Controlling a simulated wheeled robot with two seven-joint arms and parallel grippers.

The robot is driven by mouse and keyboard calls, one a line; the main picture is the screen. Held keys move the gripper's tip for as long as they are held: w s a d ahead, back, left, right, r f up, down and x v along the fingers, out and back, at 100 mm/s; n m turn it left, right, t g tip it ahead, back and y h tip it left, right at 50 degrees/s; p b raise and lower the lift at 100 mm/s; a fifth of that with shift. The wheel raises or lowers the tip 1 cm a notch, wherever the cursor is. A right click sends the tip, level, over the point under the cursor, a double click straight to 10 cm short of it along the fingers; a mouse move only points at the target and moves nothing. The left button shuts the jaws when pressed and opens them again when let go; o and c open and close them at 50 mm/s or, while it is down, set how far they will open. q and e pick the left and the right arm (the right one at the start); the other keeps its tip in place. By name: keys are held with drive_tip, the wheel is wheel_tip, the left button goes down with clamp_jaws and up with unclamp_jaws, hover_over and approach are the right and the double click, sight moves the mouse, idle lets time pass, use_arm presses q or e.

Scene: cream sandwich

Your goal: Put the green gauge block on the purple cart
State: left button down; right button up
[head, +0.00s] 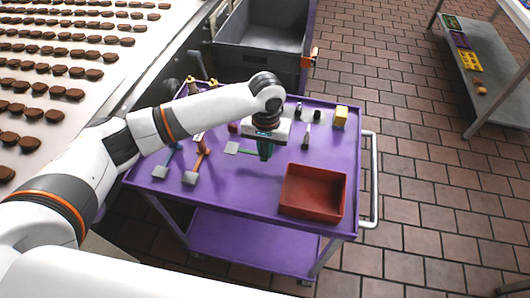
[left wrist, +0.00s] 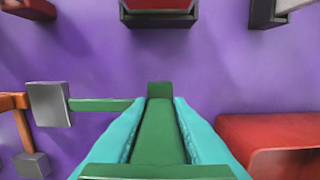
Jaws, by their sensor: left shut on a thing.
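The purple cart (head: 223,200) stands in front of me in the head view, and its purple top fills most of the left wrist view (left wrist: 225,75). My left gripper (head: 265,153) points down over the middle of the cart top. Its teal fingers (left wrist: 158,125) are closed on the green gauge block (left wrist: 158,135), which lies lengthwise between them in the left wrist view. In the head view the block is mostly hidden by the gripper. I cannot tell whether its lower end touches the cart top. My right gripper is not in view.
A red open bin (head: 313,192) sits at the cart's front right. Scrapers, one with a green handle (left wrist: 100,104), lie left of the gripper. A yellow block (head: 341,116) and small dark items are at the back. A conveyor with chocolate pieces (head: 60,70) runs at left; a grey crate (head: 262,35) is behind.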

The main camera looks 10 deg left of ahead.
sight(265, 155)
use_arm(q)
drive_tip(key=shift+f, duration=1.45)
drive_tip(key=c, duration=1.3)
unclamp_jaws()
drive_tip(key=shift+f, duration=0.1)
drive_tip(key=shift+c, duration=0.2)
wheel_tip(265, 155, up, 12)
drive_tip(key=shift+s+r, duration=0.1)
drive_tip(key=shift+r, duration=0.05)
